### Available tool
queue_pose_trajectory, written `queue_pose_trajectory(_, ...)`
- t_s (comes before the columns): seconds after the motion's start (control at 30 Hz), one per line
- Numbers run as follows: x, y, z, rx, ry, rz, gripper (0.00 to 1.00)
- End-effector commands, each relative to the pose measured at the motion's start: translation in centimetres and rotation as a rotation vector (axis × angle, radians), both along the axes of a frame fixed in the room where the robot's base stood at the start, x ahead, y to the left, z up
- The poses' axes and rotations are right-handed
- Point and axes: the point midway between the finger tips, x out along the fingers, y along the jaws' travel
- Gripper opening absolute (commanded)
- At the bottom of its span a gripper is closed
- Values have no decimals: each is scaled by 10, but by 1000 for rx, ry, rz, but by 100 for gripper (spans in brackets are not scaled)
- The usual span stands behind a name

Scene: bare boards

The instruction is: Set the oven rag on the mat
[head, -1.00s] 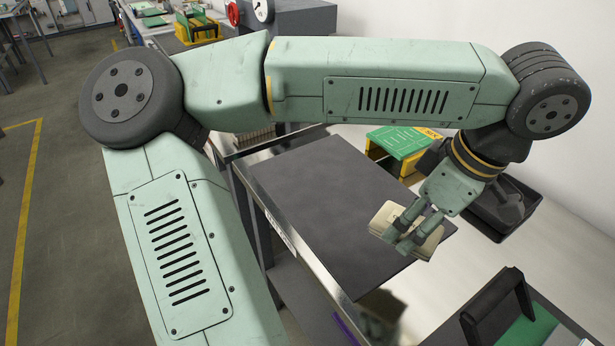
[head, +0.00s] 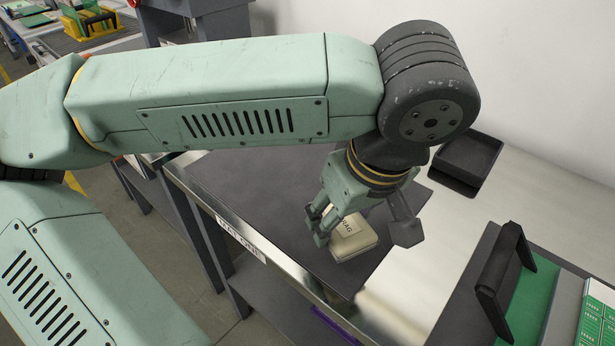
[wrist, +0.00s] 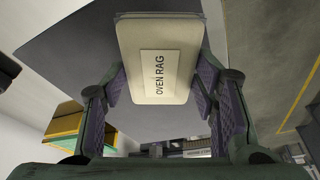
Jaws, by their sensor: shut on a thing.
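The oven rag (head: 357,244) is a cream, block-like folded pad with a label reading OVEN RAG. It also shows in the wrist view (wrist: 160,45), between the two fingers. My gripper (head: 322,226) is shut on the rag, with a finger on each side of it; it also shows in the wrist view (wrist: 160,88). The mat (head: 270,215) is a dark grey sheet on the metal bench. In the head view the rag is over the mat's near right part. I cannot tell whether its underside touches the mat.
A black tray (head: 466,160) stands behind the mat at the right. Bare metal bench (head: 420,262) lies between the case and the mat. My arm hides the mat's far part.

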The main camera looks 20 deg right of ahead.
Motion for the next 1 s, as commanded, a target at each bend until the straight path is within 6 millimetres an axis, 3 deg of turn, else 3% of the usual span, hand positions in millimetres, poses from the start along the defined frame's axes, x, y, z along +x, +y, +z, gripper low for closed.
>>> queue_pose_trajectory(0.3, 86, -4, -4, -2, 4, 8, 27)
queue_pose_trajectory(0.5, 128, -6, -9, -2, 3, 7, 27)
queue_pose_trajectory(0.77, 142, -6, -18, 1, 2, 3, 27)
queue_pose_trajectory(1.0, 142, -6, -46, -1, 2, 4, 27)
